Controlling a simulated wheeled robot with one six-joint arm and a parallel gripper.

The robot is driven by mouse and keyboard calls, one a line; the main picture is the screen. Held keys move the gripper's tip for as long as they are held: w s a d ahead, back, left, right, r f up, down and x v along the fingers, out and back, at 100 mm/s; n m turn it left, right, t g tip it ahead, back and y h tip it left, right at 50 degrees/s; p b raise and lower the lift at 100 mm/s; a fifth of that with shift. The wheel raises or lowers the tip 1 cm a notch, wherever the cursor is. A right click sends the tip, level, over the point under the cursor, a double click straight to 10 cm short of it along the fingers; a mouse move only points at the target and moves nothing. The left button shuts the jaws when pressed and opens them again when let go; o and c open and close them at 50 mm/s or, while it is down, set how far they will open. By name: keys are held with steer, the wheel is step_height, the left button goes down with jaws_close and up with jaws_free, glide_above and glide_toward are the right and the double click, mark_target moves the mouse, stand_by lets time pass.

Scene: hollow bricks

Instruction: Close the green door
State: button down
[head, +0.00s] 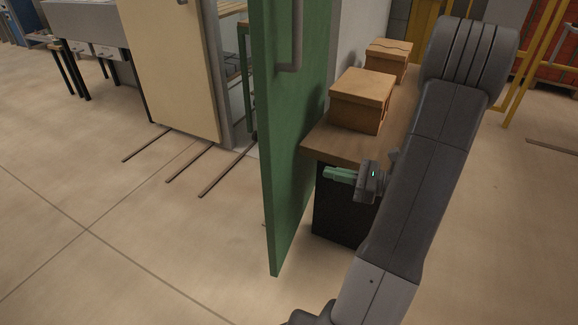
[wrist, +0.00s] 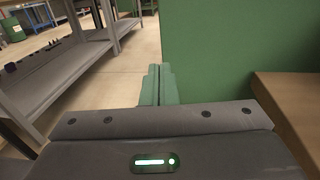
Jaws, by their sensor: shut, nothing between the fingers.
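The fingers are together and hold nothing. I cannot tell whether the fingertips touch the door. In the wrist view the closed fingers (wrist: 159,86) point forward beside the left edge of the green door (wrist: 240,55), which fills the upper right.
A wooden-topped cabinet (head: 335,143) with two cardboard boxes (head: 362,98) stands close behind my gripper. A cream door (head: 170,70) stands left of the green door. Dark floor strips (head: 190,165) lie nearby. Grey shelving (wrist: 70,75) shows in the wrist view.

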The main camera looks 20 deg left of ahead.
mark_target(271, 159)
steer(key=a+b, duration=0.1)
steer(key=a, duration=0.3)
steer(key=a+b, duration=0.1)
steer(key=a, duration=0.3)
steer(key=a+b, duration=0.2)
steer(key=a, duration=0.2)
steer(key=shift+s+a+f, duration=0.1)
steer(key=shift+s+a, duration=0.15)
steer(key=shift+a, duration=0.75)
